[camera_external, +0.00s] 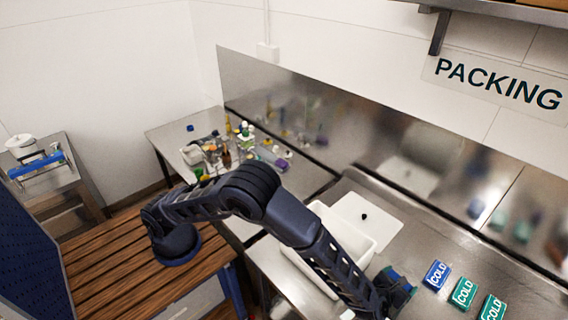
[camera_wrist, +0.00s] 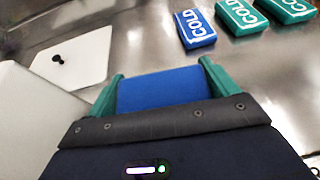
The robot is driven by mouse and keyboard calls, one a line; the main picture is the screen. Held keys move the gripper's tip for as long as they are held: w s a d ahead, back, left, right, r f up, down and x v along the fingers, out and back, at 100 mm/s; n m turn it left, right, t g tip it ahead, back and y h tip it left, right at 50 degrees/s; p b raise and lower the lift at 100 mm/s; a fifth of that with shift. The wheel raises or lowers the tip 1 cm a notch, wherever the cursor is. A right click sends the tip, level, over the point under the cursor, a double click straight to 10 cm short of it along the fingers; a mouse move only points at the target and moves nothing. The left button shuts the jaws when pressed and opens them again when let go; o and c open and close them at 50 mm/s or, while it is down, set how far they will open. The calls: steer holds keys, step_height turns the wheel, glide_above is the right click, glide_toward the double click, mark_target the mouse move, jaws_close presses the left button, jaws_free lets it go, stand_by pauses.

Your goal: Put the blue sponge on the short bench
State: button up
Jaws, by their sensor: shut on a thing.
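My gripper (camera_external: 398,284) is low over the steel counter at the right of the external view. In the wrist view its green fingers (camera_wrist: 160,74) are shut on a plain blue block, which I take as the blue sponge (camera_wrist: 158,90). The sponge lies between the fingers, and its lower part is hidden by the gripper body. In the external view the sponge is not clearly visible. Candidates for the short bench are a wooden slatted bench (camera_external: 110,262) at lower left and a steel table (camera_external: 172,136) at the back; I cannot tell which carries that name.
Blue (camera_external: 437,275) and green (camera_external: 464,293) COLD packs lie right of my gripper, with another green one (camera_external: 491,308). A white bin (camera_external: 338,234) and its white lid (camera_external: 378,214) are left. Bottles (camera_external: 245,140) crowd the back table. A small steel stand (camera_external: 62,180) stands far left.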

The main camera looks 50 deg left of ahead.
step_height(320, 180, up, 14)
steer(key=shift+r, duration=0.25)
steer(key=shift+w+a, duration=0.1)
steer(key=w+a+f+n+y, duration=0.1)
steer(key=w+a+n+y, duration=0.1)
steer(key=w+a, duration=0.6)
steer(key=w+a+f+n+y, duration=0.1)
steer(key=w+a+n+y, duration=0.15)
steer(key=w+a, duration=0.65)
steer(key=w+a+f+n+g+y, duration=0.1)
steer(key=w+a+n+g+y, duration=0.25)
steer(key=a, duration=1.65)
steer(key=w+a+f+n+g+y, duration=0.1)
steer(key=w+a+n+g+y, duration=0.2)
steer(key=a, duration=1.8)
steer(key=s+a+f+n+g+y, duration=0.1)
steer(key=s+a+n+g, duration=0.15)
steer(key=a, duration=0.95)
steer(key=s+a+n+g+y, duration=0.1)
steer(key=s+a+n+g, duration=0.2)
steer(key=a, duration=0.8)
steer(key=s+a+f+n+g+y, duration=0.15)
steer(key=s+a, duration=0.35)
steer(key=a, duration=0.7)
steer(key=shift+n, duration=0.4)
step_height(320, 180, down, 19)
steer(key=shift+d+f, duration=0.1)
steer(key=shift+f, duration=0.05)
steer(key=shift+f, duration=0.1)
